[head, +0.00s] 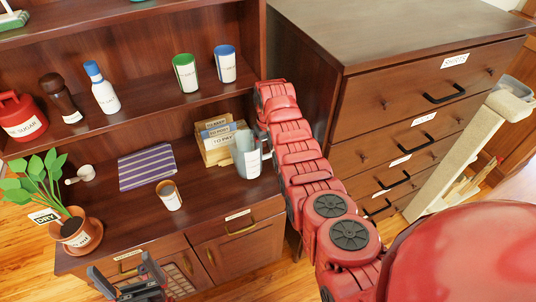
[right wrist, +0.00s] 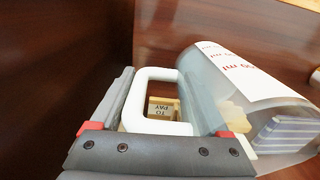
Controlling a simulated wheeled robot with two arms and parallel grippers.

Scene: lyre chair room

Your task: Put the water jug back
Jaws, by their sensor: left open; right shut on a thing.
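The water jug (head: 247,158) is a clear grey jug with a white label. In the head view it is upright over the right end of the cabinet's counter, in front of the letter holder; I cannot tell whether its base touches the wood. My right gripper (right wrist: 158,130) is shut on the jug's white handle (right wrist: 153,75) in the right wrist view, where the jug's clear body (right wrist: 205,85) with red lettering fills the right side. In the head view my right arm hides most of that gripper. My left gripper (head: 128,284) is open and empty before the cabinet front.
The letter holder (head: 215,140) stands behind the jug. A brown cup (head: 168,196), striped mat (head: 147,168), scoop (head: 83,174) and potted plant (head: 77,232) are to the left. The shelf above holds cups and bottles. A tall drawer chest (head: 400,100) borders the right.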

